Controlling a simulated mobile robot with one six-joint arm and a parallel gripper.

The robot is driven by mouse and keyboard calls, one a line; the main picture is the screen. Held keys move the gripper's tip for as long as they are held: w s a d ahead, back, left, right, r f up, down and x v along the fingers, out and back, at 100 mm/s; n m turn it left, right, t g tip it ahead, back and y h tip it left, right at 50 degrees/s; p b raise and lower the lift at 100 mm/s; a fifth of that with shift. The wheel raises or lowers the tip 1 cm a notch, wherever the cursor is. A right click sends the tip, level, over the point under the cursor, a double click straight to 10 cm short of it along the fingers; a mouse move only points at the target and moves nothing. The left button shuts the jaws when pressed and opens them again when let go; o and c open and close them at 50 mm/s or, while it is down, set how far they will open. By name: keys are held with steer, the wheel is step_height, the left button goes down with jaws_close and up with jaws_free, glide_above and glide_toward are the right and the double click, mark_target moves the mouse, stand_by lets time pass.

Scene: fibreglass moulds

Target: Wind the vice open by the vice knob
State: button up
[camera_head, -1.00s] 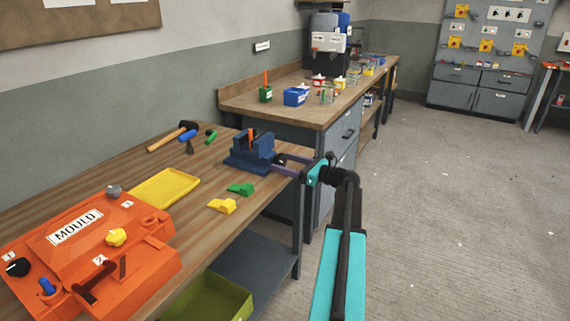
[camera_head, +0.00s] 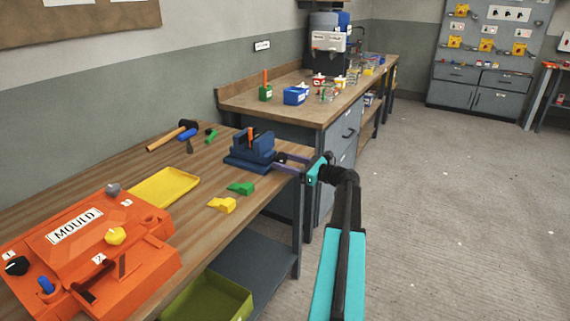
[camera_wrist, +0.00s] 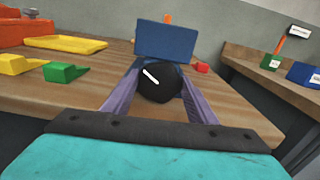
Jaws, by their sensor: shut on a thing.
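The blue vice (camera_head: 250,152) stands at the right end of the wooden workbench, with an orange piece showing upright at its jaws. In the wrist view the vice (camera_wrist: 168,40) shows as a blue plate behind the knob. The black, round vice knob (camera_wrist: 160,82) bears a white mark slanting from upper left to lower right. My gripper (camera_wrist: 156,88) has its two purple fingers on either side of the knob and is shut on it. In the head view my gripper (camera_head: 284,163) reaches the vice's right side, and the knob is hidden there.
An orange mould (camera_head: 140,262), a yellow tray (camera_head: 163,187), green and yellow wedges (camera_head: 241,188) and a hammer (camera_head: 170,137) lie on the workbench (camera_head: 215,165). A second bench (camera_head: 330,105) with small bins stands behind. The floor at right is clear.

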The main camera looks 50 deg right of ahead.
steer(key=n+b, duration=0.1)
steer(key=n, duration=0.2)
steer(key=shift+f+b, duration=0.1)
steer(key=shift+b, duration=0.3)
steer(key=shift+n+b, duration=0.6)
steer(key=shift+n, duration=0.6)
steer(key=o, duration=1.1)
steer(key=shift+c, duration=0.2)
steer(key=shift+p, duration=0.3)
